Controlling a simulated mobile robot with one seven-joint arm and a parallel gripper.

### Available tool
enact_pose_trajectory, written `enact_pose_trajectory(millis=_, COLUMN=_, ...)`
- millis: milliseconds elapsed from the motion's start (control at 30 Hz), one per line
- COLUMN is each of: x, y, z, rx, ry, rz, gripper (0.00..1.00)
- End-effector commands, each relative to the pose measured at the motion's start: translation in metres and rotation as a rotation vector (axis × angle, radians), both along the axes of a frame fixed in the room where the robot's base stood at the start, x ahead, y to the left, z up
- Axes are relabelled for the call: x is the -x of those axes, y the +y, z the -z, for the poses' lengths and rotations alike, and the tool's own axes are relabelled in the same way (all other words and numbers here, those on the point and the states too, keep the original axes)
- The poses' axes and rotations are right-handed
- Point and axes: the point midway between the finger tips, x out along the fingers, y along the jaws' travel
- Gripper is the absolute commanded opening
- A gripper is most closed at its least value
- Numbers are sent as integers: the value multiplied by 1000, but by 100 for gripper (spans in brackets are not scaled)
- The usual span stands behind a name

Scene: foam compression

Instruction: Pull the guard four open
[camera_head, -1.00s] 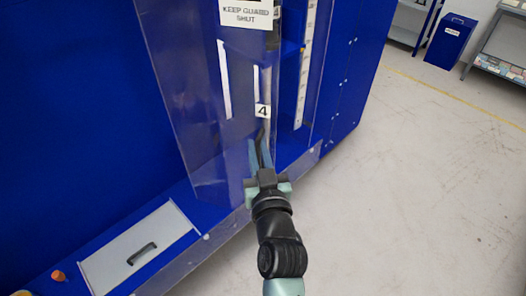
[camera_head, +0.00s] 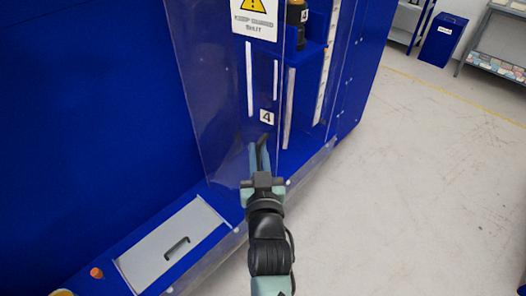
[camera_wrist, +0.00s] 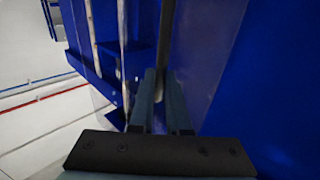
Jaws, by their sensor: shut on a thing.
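Guard four is a clear panel (camera_head: 215,100) on the front of the blue cabinet, with a "4" label (camera_head: 266,117) near its right edge and a yellow warning sign (camera_head: 254,18) at the top. My gripper (camera_head: 260,150) is at the guard's right edge, just below the label, shut on the guard's upright handle. In the wrist view my gripper's two fingers (camera_wrist: 158,95) close around the narrow bar (camera_wrist: 166,35). The exact contact is partly hidden by the fingers. Right of the guard's edge, part of the cabinet opening shows uncovered.
A black item (camera_head: 297,18) stands on a blue shelf inside the cabinet. A grey hatch with a handle (camera_head: 175,248) and an orange knob (camera_head: 96,272) lie on the ledge at lower left. Open floor (camera_head: 420,200) lies to the right.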

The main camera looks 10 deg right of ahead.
Motion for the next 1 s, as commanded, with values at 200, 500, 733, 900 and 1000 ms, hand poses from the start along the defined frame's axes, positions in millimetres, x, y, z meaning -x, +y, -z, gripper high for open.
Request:
enact_pose_trajectory(millis=200, x=-2, y=3, z=-2, rx=1, ry=-5, rz=1, gripper=0)
enact_pose_trajectory(millis=500, x=-2, y=3, z=-3, rx=1, ry=-6, rz=3, gripper=0)
enact_pose_trajectory(millis=733, x=-2, y=2, z=-2, rx=1, ry=-5, rz=3, gripper=27)
enact_pose_trajectory(millis=900, x=-2, y=2, z=-1, rx=0, ry=-3, rz=3, gripper=27)
enact_pose_trajectory(millis=1000, x=-1, y=2, z=-1, rx=0, ry=-3, rz=3, gripper=27)
